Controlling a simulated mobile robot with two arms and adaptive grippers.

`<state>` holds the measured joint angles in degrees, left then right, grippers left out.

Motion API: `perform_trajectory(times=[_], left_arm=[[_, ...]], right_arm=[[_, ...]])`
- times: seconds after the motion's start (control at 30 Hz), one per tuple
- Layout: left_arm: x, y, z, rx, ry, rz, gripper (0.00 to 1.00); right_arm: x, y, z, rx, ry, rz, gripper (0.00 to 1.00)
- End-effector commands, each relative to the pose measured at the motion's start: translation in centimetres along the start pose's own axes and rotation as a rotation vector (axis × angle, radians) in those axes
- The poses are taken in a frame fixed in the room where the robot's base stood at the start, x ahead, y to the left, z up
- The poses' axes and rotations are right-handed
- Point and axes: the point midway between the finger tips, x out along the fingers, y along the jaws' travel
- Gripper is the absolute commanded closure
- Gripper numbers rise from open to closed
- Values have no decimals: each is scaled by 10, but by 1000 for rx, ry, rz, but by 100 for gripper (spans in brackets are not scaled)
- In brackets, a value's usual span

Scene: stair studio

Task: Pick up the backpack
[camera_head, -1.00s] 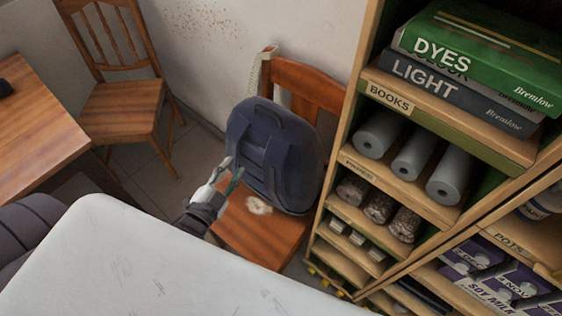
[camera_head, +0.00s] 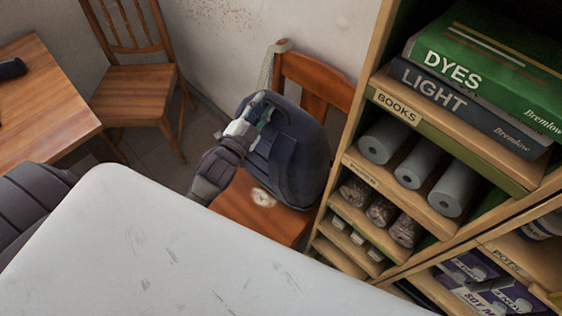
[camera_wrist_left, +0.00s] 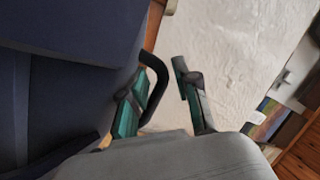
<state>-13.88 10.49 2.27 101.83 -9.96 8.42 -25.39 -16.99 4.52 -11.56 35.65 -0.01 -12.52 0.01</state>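The dark blue backpack (camera_head: 305,158) sits upright on a wooden chair (camera_head: 240,212), leaning on its backrest. My left gripper (camera_head: 262,107) is at the upper front of the backpack in the head view. In the left wrist view the backpack (camera_wrist_left: 75,75) fills the left side. Its dark handle loop (camera_wrist_left: 158,78) shows between the two parted fingers of my left gripper (camera_wrist_left: 160,90), which is open. In the head view the gripper covers the handle. I cannot tell whether a finger touches the loop. My right gripper is not in view.
A white surface (camera_head: 170,250) lies in front, below my left arm. A shelf unit (camera_head: 345,175) with books and rolls stands close on the right of the backpack. Another chair (camera_head: 135,90) and a wooden table (camera_head: 45,100) stand at left. A wall is behind.

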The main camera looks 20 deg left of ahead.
Motion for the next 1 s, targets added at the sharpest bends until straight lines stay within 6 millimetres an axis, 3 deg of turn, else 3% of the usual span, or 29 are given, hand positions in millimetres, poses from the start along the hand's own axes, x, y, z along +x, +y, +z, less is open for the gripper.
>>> perform_trajectory(times=[0.17,0.4,0.6,1.0], left_arm=[[20,0,0,0,0,0,69],[21,0,0,0,-1,1,69],[21,0,0,0,-1,0,100],[22,-3,-3,1,8,-7,100]], right_arm=[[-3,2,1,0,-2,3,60],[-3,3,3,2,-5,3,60],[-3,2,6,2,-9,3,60],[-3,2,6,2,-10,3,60]])
